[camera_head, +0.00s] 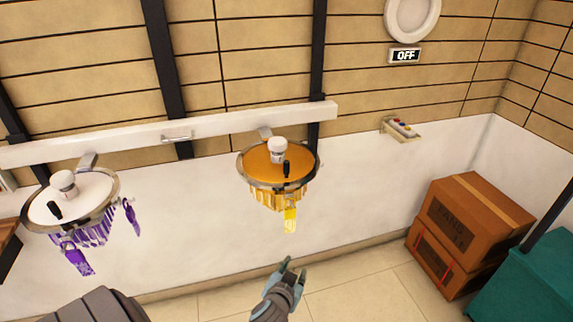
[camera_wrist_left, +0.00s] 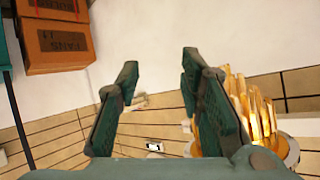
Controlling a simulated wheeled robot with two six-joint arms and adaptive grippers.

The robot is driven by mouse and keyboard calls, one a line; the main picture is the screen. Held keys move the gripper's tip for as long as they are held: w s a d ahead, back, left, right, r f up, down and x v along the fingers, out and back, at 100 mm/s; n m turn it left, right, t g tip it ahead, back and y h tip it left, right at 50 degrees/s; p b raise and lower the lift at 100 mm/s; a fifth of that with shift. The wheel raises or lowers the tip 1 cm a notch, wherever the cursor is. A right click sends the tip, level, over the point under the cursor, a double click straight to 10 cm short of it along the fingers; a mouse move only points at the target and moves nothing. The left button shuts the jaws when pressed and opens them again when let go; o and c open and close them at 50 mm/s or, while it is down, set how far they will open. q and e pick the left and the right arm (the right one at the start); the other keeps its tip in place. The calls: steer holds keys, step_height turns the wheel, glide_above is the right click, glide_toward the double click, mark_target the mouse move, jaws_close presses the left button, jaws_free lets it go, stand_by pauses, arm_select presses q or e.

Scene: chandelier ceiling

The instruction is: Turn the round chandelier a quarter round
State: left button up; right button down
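A round chandelier (camera_head: 265,165) with an orange top, a metal rim, a white cap, a small black handle and hanging gold pieces is mounted at the wall in the middle of the head view. A yellow tag-like piece hangs below it. Its gold pieces (camera_wrist_left: 255,110) show at the lower right of the left wrist view, partly behind a finger. A second round chandelier (camera_head: 85,205) with a white top and purple pieces hangs at the left. My left gripper (camera_head: 292,271) is below the orange chandelier, apart from it. Its fingers (camera_wrist_left: 160,65) are spread and empty. My right gripper is not seen.
A white rail (camera_head: 220,122) runs along the wall above both chandeliers. A small button panel (camera_head: 402,128) and an "OFF" sign (camera_head: 405,56) are to the right. Stacked cardboard boxes (camera_head: 475,220) and a teal container (camera_head: 525,275) stand at lower right.

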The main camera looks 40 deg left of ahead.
arm_select(q)
step_height(320, 180, up, 12)
steer(key=w+a+n+t+y, duration=0.2)
steer(key=t, duration=0.1)
steer(key=n+t+y, duration=0.1)
steer(key=n+y, duration=0.2)
glide_toward(286, 165)
steer(key=x, duration=1.1)
steer(key=shift+r, duration=0.1)
jaws_close()
steer(key=shift+d, duration=0.1)
